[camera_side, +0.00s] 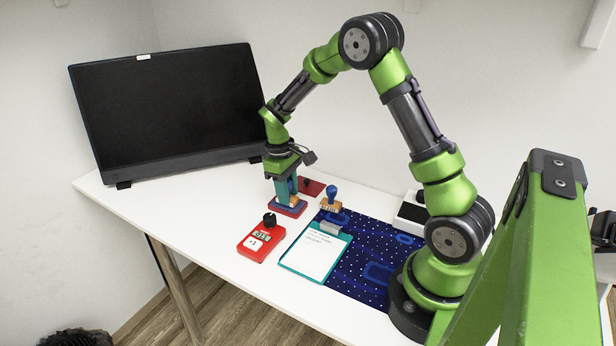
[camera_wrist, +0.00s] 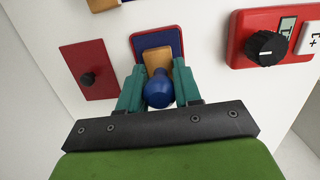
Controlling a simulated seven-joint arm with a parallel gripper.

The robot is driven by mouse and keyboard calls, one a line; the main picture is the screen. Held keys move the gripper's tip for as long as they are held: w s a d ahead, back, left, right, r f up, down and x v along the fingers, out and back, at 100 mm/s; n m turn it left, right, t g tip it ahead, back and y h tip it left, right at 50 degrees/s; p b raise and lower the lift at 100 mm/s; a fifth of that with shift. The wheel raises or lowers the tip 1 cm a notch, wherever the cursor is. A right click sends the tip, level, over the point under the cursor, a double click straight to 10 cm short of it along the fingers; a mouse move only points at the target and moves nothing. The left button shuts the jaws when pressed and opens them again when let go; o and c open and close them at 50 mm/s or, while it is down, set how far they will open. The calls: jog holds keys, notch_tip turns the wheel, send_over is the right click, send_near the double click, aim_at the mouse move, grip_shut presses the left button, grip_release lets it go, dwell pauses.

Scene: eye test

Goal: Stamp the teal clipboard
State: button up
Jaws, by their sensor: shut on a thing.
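The teal clipboard (camera_side: 343,236) lies flat on the table, partly on the patterned mat, holding white paper with faint lines near its top. My gripper (camera_side: 284,192) is left of and behind it. In the wrist view my gripper (camera_wrist: 158,88) is shut on a stamp with a blue round knob (camera_wrist: 159,94) and a wooden base (camera_wrist: 157,60). The stamp is over a blue ink pad with a red rim (camera_wrist: 157,39), which also shows in the side view (camera_side: 291,208). I cannot tell whether stamp and pad touch. The stamp's underside is hidden.
A second blue-knobbed stamp (camera_side: 331,198) stands behind the clipboard. A red device with a black knob (camera_side: 261,240) sits left of it. A red plate with a knob (camera_side: 312,187) lies behind the pad. A dark blue mat (camera_side: 362,255), a monitor (camera_side: 170,110) and a white-and-black box (camera_side: 411,214) are around.

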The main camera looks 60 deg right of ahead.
aim_at(288, 182)
dwell(0.4)
jog(key=shift+r, duration=3.5)
jog(key=shift+a, duration=0.1)
jog(key=s+a+r+n, duration=0.1)
jog(key=s+a+r, duration=0.1)
jog(key=s+a, duration=0.8)
jog(key=shift+m, duration=0.5)
jog(key=shift+s+a+f, duration=0.35)
jog(key=shift+s+f, duration=0.35)
jog(key=shift+f, duration=0.7)
jog(key=shift+s+a+f, duration=0.3)
jog(key=shift+s+f, duration=0.35)
jog(key=shift+f, duration=0.75)
jog(key=shift+s+a+f, duration=0.35)
jog(key=shift+s+f, duration=0.35)
jog(key=shift+f, duration=0.7)
jog(key=shift+f, duration=0.6)
jog(key=shift+r, duration=0.1)
